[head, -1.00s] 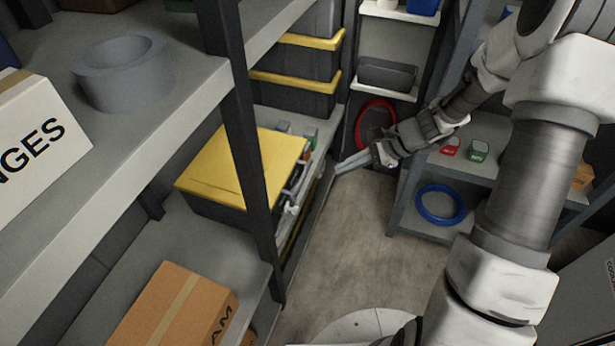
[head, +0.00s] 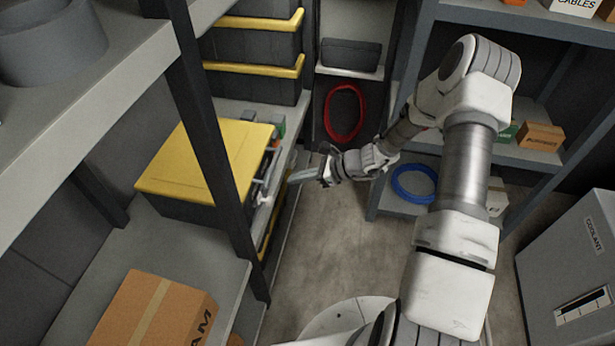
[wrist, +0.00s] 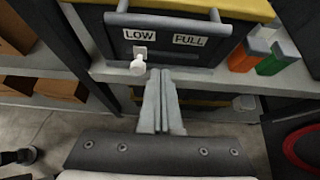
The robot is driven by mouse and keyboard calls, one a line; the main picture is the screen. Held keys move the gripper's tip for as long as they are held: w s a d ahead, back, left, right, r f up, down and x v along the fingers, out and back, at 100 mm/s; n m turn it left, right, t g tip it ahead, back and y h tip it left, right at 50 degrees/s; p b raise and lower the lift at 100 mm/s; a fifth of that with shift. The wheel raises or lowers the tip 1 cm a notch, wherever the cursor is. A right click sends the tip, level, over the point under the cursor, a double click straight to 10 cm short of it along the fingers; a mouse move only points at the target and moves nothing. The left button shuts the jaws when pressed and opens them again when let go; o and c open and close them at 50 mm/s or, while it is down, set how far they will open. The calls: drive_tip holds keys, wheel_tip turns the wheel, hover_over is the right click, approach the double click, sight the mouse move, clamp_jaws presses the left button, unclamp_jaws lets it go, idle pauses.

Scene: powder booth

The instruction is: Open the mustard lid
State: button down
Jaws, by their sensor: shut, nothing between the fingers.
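The mustard lid (head: 205,160) lies flat and shut on a dark bin (head: 180,208) on the left shelf. In the wrist view the lid's front edge (wrist: 255,8) shows at the top. The bin's front (wrist: 180,50) has a grey bar handle, LOW and FULL labels and a white knob (wrist: 138,66). My gripper (head: 292,179) is shut and empty, pointing left at the bin's front, a short way off. In the wrist view the closed fingers (wrist: 161,75) reach to just right of and below the knob. I cannot tell whether they touch anything. A shelf post hides part of the lid.
Orange (wrist: 243,55) and green (wrist: 277,58) items stand right of the bin. A shelf post (head: 205,130) stands before the lid. Dark bins with yellow rims (head: 255,68) stand behind. A cardboard box (head: 150,310) sits front left. The aisle floor (head: 325,240) is clear.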

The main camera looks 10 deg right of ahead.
drive_tip(key=shift+w+a+r+b, duration=0.2)
drive_tip(key=shift+w+a+r, duration=0.1)
drive_tip(key=shift+a, duration=0.35)
drive_tip(key=shift+w+a+r+b, duration=0.2)
drive_tip(key=shift+w+a+r, duration=0.1)
drive_tip(key=shift+a, duration=0.4)
drive_tip(key=shift+w+a+r+b, duration=0.2)
drive_tip(key=shift+w+a+r, duration=0.1)
drive_tip(key=shift+a, duration=0.35)
drive_tip(key=shift+s+r, duration=0.1)
drive_tip(key=shift+r, duration=0.05)
drive_tip(key=w+a+r+g+h+p, duration=0.1)
drive_tip(key=a+r+p, duration=0.4)
drive_tip(key=r+p, duration=0.8)
drive_tip(key=w+a+r+h+p, duration=0.3)
drive_tip(key=a+r+p, duration=0.2)
drive_tip(key=r+p, duration=0.8)
drive_tip(key=shift+w+a+r+g+p, duration=0.15)
drive_tip(key=shift+g+p, duration=0.25)
drive_tip(key=shift+p, duration=1)
